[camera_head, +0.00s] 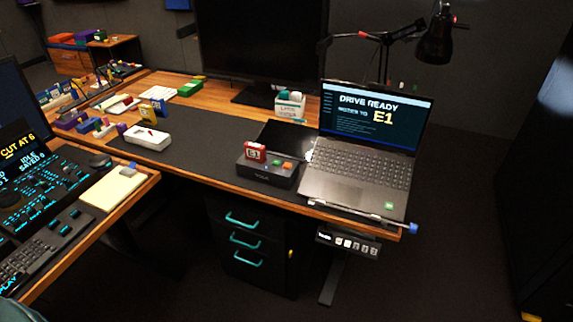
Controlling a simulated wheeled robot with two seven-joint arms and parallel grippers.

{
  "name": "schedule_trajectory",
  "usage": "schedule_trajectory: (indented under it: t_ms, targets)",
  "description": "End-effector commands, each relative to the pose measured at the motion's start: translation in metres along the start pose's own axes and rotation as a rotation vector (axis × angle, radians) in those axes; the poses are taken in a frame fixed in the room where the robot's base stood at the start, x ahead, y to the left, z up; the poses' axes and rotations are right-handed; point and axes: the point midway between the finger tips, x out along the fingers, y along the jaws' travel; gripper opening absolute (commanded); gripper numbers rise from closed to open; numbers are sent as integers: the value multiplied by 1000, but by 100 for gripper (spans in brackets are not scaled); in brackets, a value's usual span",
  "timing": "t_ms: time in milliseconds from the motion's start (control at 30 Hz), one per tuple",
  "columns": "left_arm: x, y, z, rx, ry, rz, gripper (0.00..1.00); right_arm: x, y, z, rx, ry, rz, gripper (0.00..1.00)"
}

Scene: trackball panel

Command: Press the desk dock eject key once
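The desk dock (262,174) is a low dark box on the desk, just left of the open laptop. A red block (255,152) with a white label, apparently reading E1, stands upright in or on its left part. Right of the block are a small green key (276,162) and an orange key (287,166) on the dock's top. Any marking on the keys is too small to read, so I cannot tell which one is eject. Neither of my grippers is in view.
The laptop (355,185) shows "DRIVE READY" and "E1". A large monitor (262,40) and a lamp (435,42) stand behind. A white box (148,138) lies left on the dark mat (205,150), which is clear between box and dock. A second desk with a control panel fills the left.

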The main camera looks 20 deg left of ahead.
Motion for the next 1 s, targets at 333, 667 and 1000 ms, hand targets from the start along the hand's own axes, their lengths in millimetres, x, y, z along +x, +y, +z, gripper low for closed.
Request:
schedule_trajectory:
  t_ms: [333, 667, 1000]
  targets:
    - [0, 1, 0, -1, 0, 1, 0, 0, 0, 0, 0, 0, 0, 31]
    - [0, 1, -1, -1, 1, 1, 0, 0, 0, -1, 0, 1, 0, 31]
    - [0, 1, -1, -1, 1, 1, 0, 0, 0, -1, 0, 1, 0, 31]
